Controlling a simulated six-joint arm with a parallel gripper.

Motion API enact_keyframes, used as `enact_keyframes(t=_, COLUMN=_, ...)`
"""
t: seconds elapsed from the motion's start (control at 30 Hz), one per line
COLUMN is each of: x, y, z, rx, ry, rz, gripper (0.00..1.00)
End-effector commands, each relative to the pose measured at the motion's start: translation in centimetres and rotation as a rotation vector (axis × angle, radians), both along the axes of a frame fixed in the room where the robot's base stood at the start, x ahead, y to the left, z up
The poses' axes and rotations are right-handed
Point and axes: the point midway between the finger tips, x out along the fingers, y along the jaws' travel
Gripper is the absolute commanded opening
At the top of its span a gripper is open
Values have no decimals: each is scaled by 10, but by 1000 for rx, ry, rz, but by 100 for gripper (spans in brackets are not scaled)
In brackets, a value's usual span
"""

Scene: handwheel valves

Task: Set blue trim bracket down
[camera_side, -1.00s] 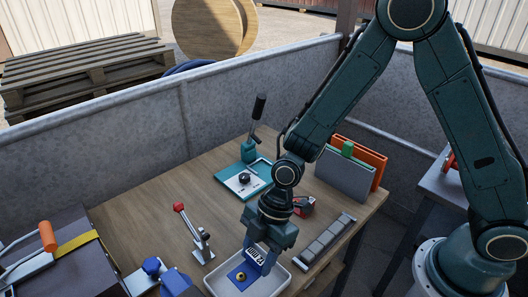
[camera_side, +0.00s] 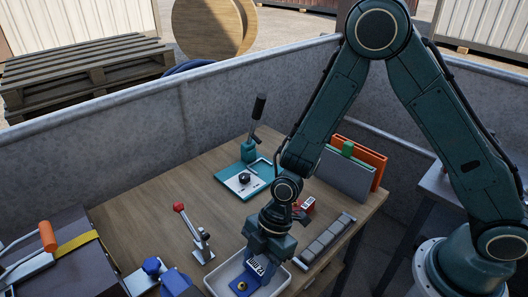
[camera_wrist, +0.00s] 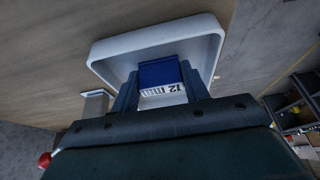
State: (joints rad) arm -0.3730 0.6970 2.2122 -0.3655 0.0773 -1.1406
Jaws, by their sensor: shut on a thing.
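The blue trim bracket (camera_side: 243,284) has a white label reading 12 and a brass-coloured round part. My gripper (camera_side: 262,264) points down and is shut on the bracket. In the wrist view, the two fingers of my gripper (camera_wrist: 163,92) stand on either side of the bracket (camera_wrist: 159,73). The bracket is inside the outline of a pale tray (camera_side: 221,279), which also shows in the wrist view (camera_wrist: 106,55). I cannot tell whether the bracket touches the tray floor. My gripper hides part of the tray.
A red-handled lever clamp (camera_side: 203,245) stands left of the tray, and a row of grey blocks (camera_side: 325,240) lies right. A red block (camera_side: 308,205) is behind my gripper. A teal fixture (camera_side: 247,179) stands farther back.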

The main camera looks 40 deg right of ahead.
Motion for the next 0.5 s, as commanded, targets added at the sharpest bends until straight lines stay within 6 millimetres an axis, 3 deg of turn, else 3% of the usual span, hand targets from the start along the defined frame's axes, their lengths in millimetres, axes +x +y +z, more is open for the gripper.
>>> enact_keyframes(t=0.03, x=0, y=0, z=0, rx=0, ry=0, rz=0, gripper=51)
enact_keyframes(t=0.1, x=0, y=0, z=0, rx=0, ry=0, rz=0, gripper=65)
enact_keyframes(t=0.13, x=0, y=0, z=0, rx=0, ry=0, rz=0, gripper=67)
enact_keyframes(t=0.5, x=0, y=0, z=1, rx=0, ry=-1, rz=0, gripper=67)
